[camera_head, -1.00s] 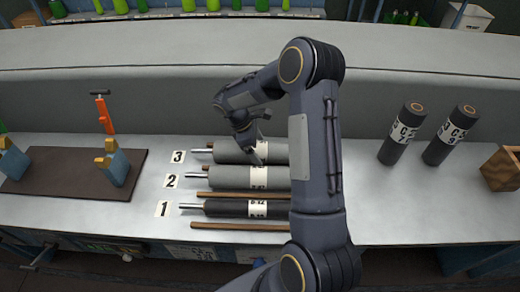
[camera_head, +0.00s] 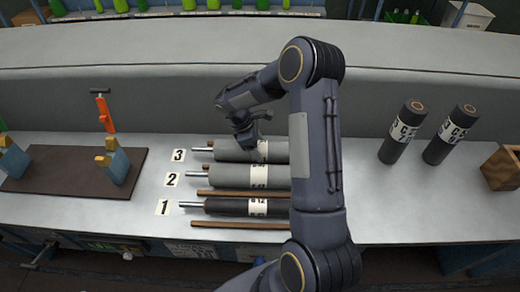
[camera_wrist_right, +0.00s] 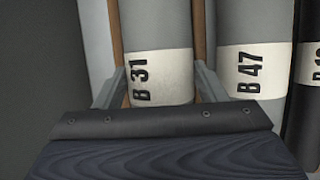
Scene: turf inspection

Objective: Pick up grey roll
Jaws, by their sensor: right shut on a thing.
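Two grey rolls lie side by side on the bench. The far one, beside number 3, is a grey roll (camera_head: 228,153) labelled B 31; the near one, beside number 2, is a grey roll (camera_head: 230,178) labelled B 47. My right gripper (camera_head: 248,143) is over the far roll. In the right wrist view its fingers (camera_wrist_right: 160,88) stand on either side of the B 31 roll (camera_wrist_right: 158,28) at its white label, shut on it. The B 47 roll (camera_wrist_right: 250,25) is just right of the fingers there. My right arm hides the rolls' right ends. My left gripper is not in view.
A black roll (camera_head: 225,207) lies beside number 1, with wooden strips (camera_head: 230,225) between and in front of the rolls. Two dark rolls (camera_head: 401,135) stand upright at right near a wooden box (camera_head: 502,170). A brown mat (camera_head: 60,185) with blue blocks is at left.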

